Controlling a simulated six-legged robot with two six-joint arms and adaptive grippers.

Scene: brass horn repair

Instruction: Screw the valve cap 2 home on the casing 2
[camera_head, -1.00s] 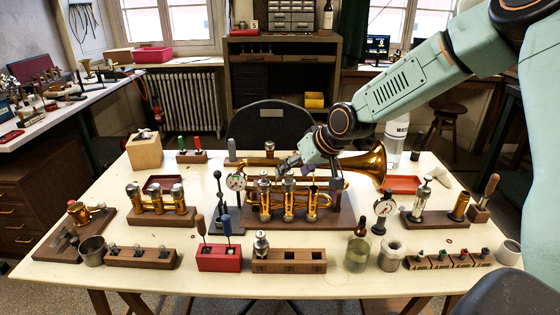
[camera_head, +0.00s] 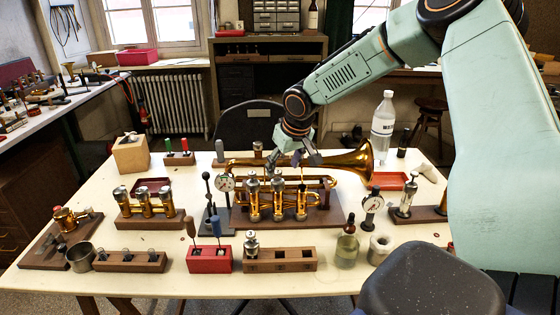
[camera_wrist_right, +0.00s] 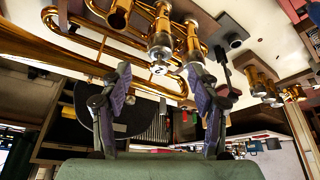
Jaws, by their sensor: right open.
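The brass horn (camera_head: 352,160) lies on a wooden stand in the middle of the bench. Three upright casings stand at its front. The middle one, casing 2 (camera_head: 278,203), has a silvery top, which I take for valve cap 2 (camera_head: 278,182); how tightly it sits I cannot tell. In the right wrist view, casing 2 (camera_wrist_right: 161,28) points toward the gap between my fingers, its silvery end (camera_wrist_right: 159,68) showing. My right gripper (camera_head: 303,160) is above and behind the casings. Its fingers are wide apart and empty in the wrist view (camera_wrist_right: 158,88). My left gripper is out of view.
A dial gauge (camera_head: 225,183) stands left of the casings, another (camera_head: 372,203) to the right. A wooden block with sockets (camera_head: 265,266), a red tool block (camera_head: 209,265) and a glass bottle (camera_head: 346,248) line the front.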

